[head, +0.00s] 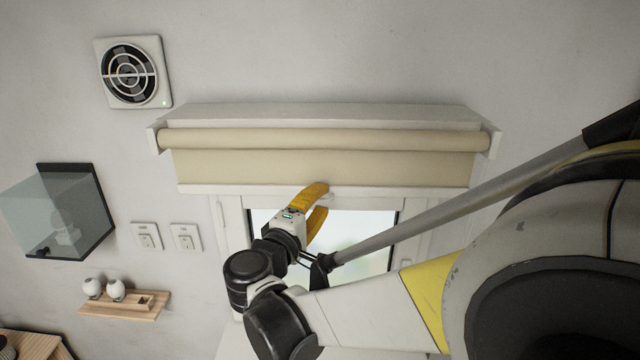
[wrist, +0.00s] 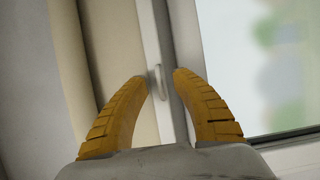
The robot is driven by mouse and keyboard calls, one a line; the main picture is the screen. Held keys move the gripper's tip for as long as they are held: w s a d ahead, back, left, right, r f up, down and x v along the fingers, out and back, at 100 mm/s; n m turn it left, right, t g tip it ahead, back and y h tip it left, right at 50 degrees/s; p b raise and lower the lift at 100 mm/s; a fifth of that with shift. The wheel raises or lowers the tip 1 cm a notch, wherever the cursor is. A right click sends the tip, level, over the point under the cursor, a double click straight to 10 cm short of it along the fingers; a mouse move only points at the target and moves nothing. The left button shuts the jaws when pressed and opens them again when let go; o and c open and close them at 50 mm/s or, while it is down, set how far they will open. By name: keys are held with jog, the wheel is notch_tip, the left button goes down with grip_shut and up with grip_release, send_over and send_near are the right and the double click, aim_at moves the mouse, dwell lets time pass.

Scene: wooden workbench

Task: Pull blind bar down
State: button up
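The blind has a cream roll (head: 320,140) under a white cover and a short length of cream fabric (head: 240,168) hanging down. The white blind bar (head: 400,190) runs along the fabric's lower edge, high across the window. In the wrist view the bar (wrist: 151,40) runs steeply, with a small pale pull loop (wrist: 161,84) on it. My gripper (head: 328,198) has yellow fingers and is at the bar near its middle. In the wrist view my gripper (wrist: 161,77) is open, with the loop between its fingertips. I cannot tell whether the fingers touch it.
The window (head: 365,225) is uncovered below the bar. A wall vent (head: 130,72), a glass-fronted box (head: 60,210), two switches (head: 146,237) and a small wooden shelf (head: 125,305) are on the wall at left. The wall to the right of the blind is bare.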

jog(key=shift+w+d, duration=0.25)
jog(key=shift+w, duration=0.4)
grip_shut()
jog(key=shift+f, duration=0.1)
